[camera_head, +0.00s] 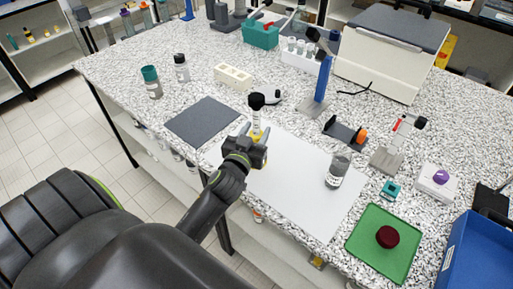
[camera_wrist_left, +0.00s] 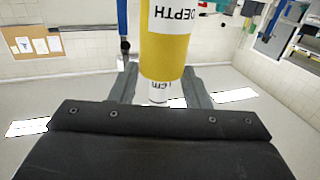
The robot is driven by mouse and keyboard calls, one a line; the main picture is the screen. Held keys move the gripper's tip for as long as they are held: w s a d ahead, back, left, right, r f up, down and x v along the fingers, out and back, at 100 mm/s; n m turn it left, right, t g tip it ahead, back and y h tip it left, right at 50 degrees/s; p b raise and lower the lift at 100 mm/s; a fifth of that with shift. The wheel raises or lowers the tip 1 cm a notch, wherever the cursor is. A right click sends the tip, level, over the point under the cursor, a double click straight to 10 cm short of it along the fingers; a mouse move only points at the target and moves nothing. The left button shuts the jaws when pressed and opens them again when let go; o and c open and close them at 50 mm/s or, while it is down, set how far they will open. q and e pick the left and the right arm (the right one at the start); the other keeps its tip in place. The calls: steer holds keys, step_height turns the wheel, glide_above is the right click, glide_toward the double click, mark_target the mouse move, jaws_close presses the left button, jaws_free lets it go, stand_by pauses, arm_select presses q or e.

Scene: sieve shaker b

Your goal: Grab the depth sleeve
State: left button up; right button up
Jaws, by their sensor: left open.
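The depth sleeve is a yellow cylinder with a white label reading DEPTH; it shows large in the left wrist view (camera_wrist_left: 166,55). My left gripper (camera_head: 255,132) is open, with a finger on each side of the sleeve. In the left wrist view the gripper's fingers (camera_wrist_left: 160,85) flank its lower part; I cannot tell whether either touches it. My right gripper is out of view.
A dark grey mat (camera_head: 202,121) lies left of the sleeve. A grey-lidded jar (camera_head: 338,171) stands on the white sheet (camera_head: 300,190) to the right. A green tray (camera_head: 383,245) lies front right. The sheet's middle is clear.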

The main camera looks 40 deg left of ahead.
arm_select(q)
steer(key=shift+w+a, duration=0.1)
steer(key=shift+w, duration=0.35)
steer(key=shift+s, duration=0.1)
jaws_close()
steer(key=shift+r, duration=0.1)
